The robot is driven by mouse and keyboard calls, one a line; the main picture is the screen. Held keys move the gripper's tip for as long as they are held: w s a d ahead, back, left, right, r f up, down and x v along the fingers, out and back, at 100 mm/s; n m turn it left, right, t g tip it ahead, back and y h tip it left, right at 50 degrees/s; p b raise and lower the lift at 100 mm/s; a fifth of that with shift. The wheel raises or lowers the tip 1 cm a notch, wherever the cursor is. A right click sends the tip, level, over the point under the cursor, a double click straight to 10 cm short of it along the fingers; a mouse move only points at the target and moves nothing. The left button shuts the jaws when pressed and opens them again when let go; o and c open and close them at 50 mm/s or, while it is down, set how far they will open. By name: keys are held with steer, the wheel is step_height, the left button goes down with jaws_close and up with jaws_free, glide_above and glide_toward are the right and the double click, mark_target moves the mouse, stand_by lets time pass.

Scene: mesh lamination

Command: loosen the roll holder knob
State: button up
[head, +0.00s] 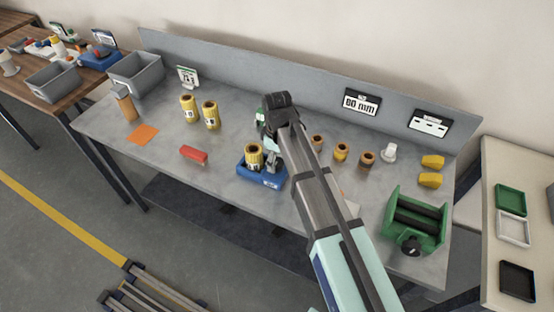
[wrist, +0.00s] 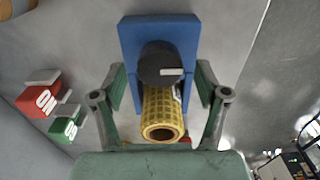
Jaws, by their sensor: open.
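The roll holder has a blue base (head: 262,178) near the table's front edge, left of my arm, with an upright yellow mesh roll (head: 254,157) on it. In the wrist view, the blue holder (wrist: 131,35) carries a round black knob (wrist: 162,62) with a pale mark. The yellow roll (wrist: 163,112) shows just below the knob in that view. My gripper (wrist: 160,84) is open, with one green finger on each side of the knob and nothing visibly held. In the head view, my gripper (head: 268,140) is beside the roll, partly hidden by my wrist.
Two yellow rolls (head: 200,112) stand behind left, and a red block (head: 193,155) lies left of the holder. Several small rolls (head: 341,152) stand right of my arm. A green roller device (head: 414,220) sits at the right end. Red (wrist: 40,100) and green blocks (wrist: 68,126) show at the wrist view's left.

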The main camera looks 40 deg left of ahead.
mark_target(277, 162)
step_height(277, 162, up, 11)
steer(key=shift+r, duration=0.2)
stand_by(0.6)
